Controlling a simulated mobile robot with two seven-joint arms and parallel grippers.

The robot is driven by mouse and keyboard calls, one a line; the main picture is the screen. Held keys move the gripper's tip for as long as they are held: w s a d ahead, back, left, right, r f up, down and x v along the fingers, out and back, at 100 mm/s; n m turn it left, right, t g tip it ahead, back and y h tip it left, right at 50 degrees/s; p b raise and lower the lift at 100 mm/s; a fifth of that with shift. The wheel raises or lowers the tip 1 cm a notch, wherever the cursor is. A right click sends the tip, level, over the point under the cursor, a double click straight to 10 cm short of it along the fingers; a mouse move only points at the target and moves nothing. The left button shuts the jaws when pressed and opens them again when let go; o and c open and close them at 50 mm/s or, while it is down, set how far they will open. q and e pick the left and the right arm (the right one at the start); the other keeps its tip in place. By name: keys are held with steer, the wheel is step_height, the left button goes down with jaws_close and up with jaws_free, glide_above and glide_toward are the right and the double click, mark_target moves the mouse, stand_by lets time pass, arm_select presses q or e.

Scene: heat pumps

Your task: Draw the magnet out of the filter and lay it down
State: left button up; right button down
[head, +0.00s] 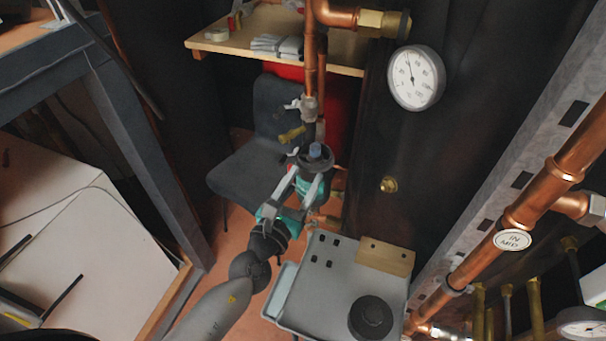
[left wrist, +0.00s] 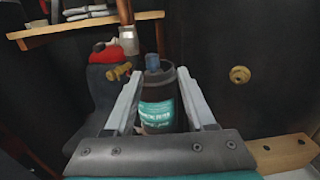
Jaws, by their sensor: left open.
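The magnetic filter (left wrist: 158,112) is a dark upright canister with a teal label, in the middle of the left wrist view. In the head view its body (head: 321,189) is partly hidden behind my left gripper. The magnet's blue top (left wrist: 152,62) stands up from the filter's lid; it also shows in the head view (head: 315,150). My left gripper (head: 304,172) is open, with one finger on each side of the filter below the blue top. In the left wrist view its fingers (left wrist: 160,74) look apart from the canister; whether they touch it is unclear. My right gripper is not in view.
A grey tray-topped stand (head: 320,294) in front holds a wooden block (head: 385,257), a black round part (head: 372,317) and several small black pieces; its middle is bare. Copper pipes (head: 560,150) and a gauge (head: 416,78) are at right. A chair (head: 262,165) stands behind.

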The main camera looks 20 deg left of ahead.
mark_target(313, 152)
arm_select(q)
steer(key=shift+y, duration=0.5)
steer(key=shift+w+a+f+b, duration=0.1)
steer(key=shift+w+b, duration=0.05)
steer(key=shift+w, duration=1.3)
steer(key=shift+w+a+f+b, duration=0.1)
steer(key=shift+w+f, duration=0.05)
steer(key=shift+w, duration=1.25)
steer(key=shift+w+a+f+b, duration=0.1)
steer(key=shift+w+b, duration=0.05)
steer(key=shift+w, duration=1.3)
jaws_close()
